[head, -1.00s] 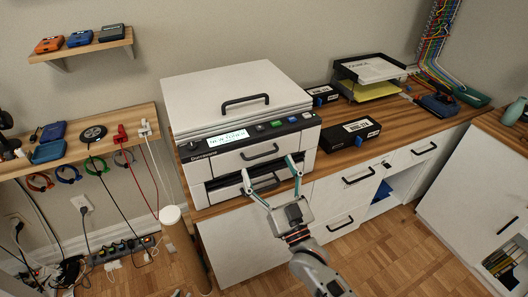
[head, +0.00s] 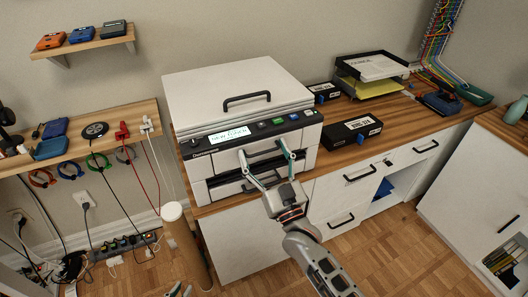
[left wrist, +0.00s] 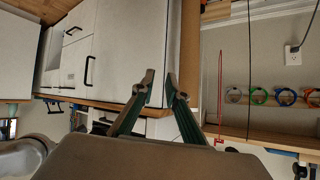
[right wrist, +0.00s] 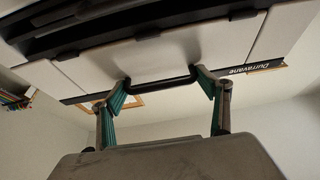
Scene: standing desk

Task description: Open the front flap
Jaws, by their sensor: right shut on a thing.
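The white office machine (head: 240,95) stands on the wooden desk. Its front flap (head: 228,160) is a white panel below the control strip, with a black bar handle (right wrist: 160,86). My right gripper (head: 265,152) is at this handle, one fingertip near each end of it, and is shut on it. In the right wrist view the fingers (right wrist: 165,88) meet the bar, and the flap looks nearly upright. A lower drawer with a dark gap sits beneath. My left gripper (left wrist: 159,82) is open and empty, low beside the desk; only its tips show in the head view (head: 180,290).
Black boxes (head: 352,131) and a paper tray (head: 372,72) stand right of the machine. White cabinet drawers (head: 345,180) are below the desktop. A side shelf (head: 75,140) with gadgets and hanging cables is at left.

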